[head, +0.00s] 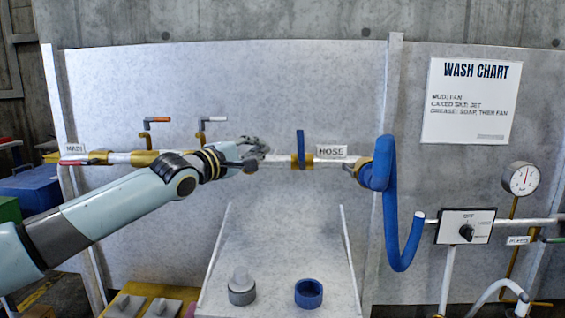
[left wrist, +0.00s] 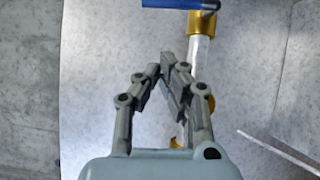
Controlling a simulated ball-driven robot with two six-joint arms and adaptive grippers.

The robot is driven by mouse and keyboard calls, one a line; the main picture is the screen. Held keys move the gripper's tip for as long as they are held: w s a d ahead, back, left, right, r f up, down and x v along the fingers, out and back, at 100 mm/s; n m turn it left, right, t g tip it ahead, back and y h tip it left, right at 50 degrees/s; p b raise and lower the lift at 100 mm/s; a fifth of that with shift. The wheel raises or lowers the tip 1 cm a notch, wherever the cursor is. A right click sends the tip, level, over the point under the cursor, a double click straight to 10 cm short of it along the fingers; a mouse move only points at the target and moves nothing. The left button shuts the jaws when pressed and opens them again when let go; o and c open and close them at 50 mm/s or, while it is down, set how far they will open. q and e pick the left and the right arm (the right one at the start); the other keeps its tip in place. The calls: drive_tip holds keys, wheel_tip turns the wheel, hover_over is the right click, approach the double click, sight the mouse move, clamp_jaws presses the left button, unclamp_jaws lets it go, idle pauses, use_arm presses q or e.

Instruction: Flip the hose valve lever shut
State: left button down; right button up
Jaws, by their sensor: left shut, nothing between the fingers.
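The hose valve lever (head: 300,148) is a blue bar standing upright, crosswise to the white pipe, on a brass valve body (head: 309,161) beside the HOSE label (head: 331,152). In the left wrist view the blue lever (left wrist: 165,3) shows at the top edge, partly cut off, above the brass valve body (left wrist: 208,24). My left gripper (head: 262,148) is to the left of the lever, in front of the pipe and apart from the lever. Its fingers (left wrist: 167,66) are closed together and empty. My right gripper is not in view.
A coiled blue hose (head: 385,190) hangs right of the valve. A dial box (head: 465,227) and gauge (head: 520,178) are at right. The space just below the lever is clear.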

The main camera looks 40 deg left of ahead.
sight(301, 148)
use_arm(q)
drive_tip(key=w+d+b, duration=0.1)
drive_tip(key=w+d, duration=0.2)
drive_tip(key=w, duration=0.3)
drive_tip(key=shift+r, duration=0.25)
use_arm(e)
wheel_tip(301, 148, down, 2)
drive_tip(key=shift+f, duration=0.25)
use_arm(q)
drive_tip(key=shift+d, duration=0.1)
drive_tip(key=shift+w+d+r+p, duration=0.25)
drive_tip(key=shift+w+d+p, duration=0.15)
drive_tip(key=shift+p, duration=0.1)
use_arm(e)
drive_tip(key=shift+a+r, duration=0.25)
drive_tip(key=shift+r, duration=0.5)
